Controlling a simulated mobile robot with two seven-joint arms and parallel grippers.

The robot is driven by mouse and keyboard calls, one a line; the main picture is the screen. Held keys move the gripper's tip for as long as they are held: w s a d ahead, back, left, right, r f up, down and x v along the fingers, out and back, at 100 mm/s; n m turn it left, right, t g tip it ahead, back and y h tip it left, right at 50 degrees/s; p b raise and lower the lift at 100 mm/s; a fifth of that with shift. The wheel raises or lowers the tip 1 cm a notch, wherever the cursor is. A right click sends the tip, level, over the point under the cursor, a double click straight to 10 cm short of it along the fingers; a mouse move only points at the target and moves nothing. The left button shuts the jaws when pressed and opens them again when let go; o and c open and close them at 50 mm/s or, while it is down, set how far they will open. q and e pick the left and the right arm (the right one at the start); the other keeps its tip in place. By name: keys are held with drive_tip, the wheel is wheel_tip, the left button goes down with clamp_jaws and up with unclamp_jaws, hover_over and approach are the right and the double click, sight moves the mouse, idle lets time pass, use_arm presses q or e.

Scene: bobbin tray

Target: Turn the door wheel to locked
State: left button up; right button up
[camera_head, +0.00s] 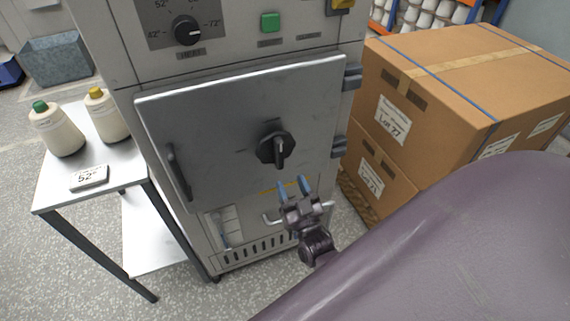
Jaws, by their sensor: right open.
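The door wheel (277,149) is a dark knob with a protruding handle bar, set right of centre on the grey metal door (215,125) of the cabinet. Its bar points roughly downward. The door looks closed against the cabinet front, with hinges on its right side and a dark pull handle (179,172) at its left. My right gripper (294,187) is open, with blue-tipped fingers pointing up, just below the wheel and apart from it. Nothing shows between its fingers. My left gripper is not in view.
Stacked cardboard boxes (460,85) stand close on the right. A temperature dial (188,31) and a green button (270,22) sit above the door.

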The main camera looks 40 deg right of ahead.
drive_tip(key=shift+v, duration=1.75)
